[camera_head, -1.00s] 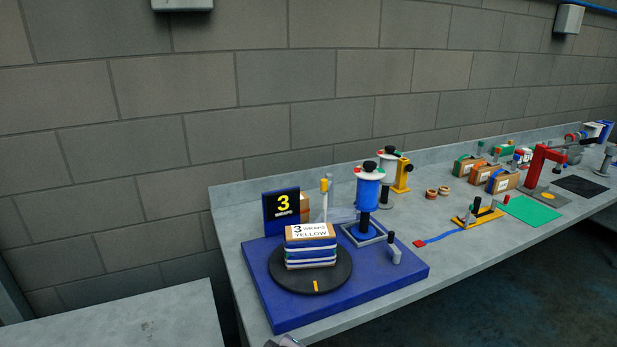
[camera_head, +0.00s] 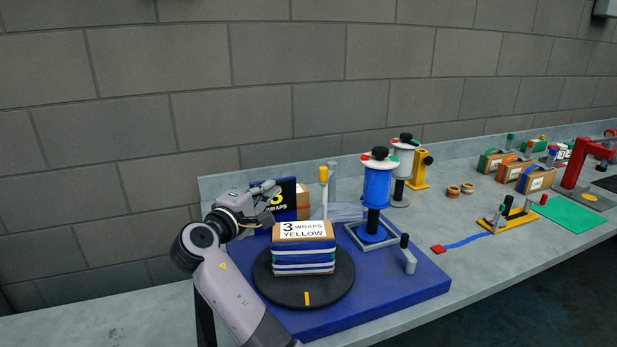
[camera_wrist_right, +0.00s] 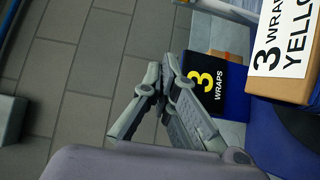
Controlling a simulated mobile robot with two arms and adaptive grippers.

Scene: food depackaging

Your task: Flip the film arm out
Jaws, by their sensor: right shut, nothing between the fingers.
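The wrapping station has a blue base (camera_head: 425,285) with a blue film roll (camera_head: 377,188) on a black stand inside a grey square frame (camera_head: 349,233). A yellow-capped post (camera_head: 323,186) stands behind the turntable, near pale translucent film (camera_head: 350,211). I cannot tell which of these parts is the film arm. A box marked "3 wraps yellow" (camera_head: 303,247), banded in blue and white, sits on the black turntable (camera_head: 335,290). My right gripper (camera_head: 274,190) is shut and empty, left of the box and partly in front of the "3 wraps" sign (camera_head: 286,203). My left gripper is out of view.
A second, white roll (camera_head: 403,160) and a yellow stand (camera_head: 421,168) are behind. The wall is close behind the bench. Open floor lies in front.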

